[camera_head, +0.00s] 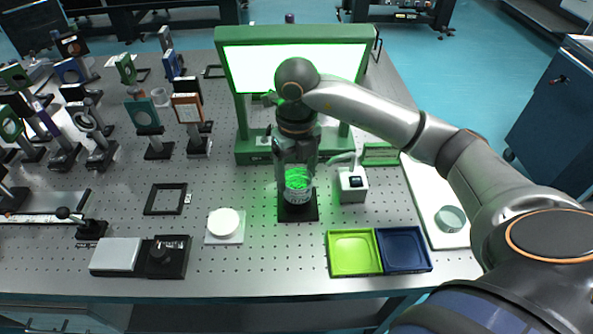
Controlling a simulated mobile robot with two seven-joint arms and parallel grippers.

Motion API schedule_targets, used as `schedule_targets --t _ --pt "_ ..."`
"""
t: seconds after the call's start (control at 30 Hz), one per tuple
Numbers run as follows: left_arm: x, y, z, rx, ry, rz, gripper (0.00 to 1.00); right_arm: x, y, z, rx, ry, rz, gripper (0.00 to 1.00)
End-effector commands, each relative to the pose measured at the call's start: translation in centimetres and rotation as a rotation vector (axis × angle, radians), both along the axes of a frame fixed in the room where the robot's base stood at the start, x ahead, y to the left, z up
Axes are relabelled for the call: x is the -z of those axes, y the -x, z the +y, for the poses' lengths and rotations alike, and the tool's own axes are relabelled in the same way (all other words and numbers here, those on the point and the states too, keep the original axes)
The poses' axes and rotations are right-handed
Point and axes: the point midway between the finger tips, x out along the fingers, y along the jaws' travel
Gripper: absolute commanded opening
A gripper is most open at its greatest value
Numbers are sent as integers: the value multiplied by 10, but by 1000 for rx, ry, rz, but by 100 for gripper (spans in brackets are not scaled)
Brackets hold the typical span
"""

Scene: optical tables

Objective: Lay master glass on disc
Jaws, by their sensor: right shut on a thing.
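My right gripper (296,165) points down in front of the green-framed light panel and is shut on a clear round glass (298,195), which I take as the master glass. The glass is at or just above a black square base (297,214). Bright green curved stripes show inside its outline. A disc under it cannot be made out separately, and I cannot tell whether the glass touches what is below. A white round disc (224,222) lies on a pale square plate to the left. My left gripper is not in view.
The green frame (241,125) with its lit panel stands behind the gripper. A small white device (353,184) is close on the right. Lime (355,271) and navy (403,268) trays sit in front right. A glass ring (450,219) lies on a white mat. Several optic mounts crowd the left.

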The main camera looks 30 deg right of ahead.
Motion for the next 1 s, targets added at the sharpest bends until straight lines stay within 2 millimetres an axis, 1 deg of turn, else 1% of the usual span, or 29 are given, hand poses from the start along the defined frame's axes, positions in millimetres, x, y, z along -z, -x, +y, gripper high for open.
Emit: schedule_targets --t 0.17,0.27,0.3,0.5,0.73,0.83,0.87,0.97,1.0 --pt "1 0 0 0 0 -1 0 0 0 0 0 0 -1 9" --pt "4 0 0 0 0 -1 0 4 0 0 0 0 -1 9" --pt "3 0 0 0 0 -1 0 3 0 0 0 0 0 78" --pt "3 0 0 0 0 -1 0 3 0 0 1 0 0 100" --pt "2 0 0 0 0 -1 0 2 0 0 1 0 0 100" --pt "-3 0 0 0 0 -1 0 -3 0 0 1 0 0 100" --pt "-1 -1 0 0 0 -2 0 -5 -1 0 1 -1 -2 100" --pt "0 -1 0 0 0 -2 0 -21 -1 0 1 -1 -6 100" --pt "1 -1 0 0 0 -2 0 -29 -1 0 0 -1 -7 100"
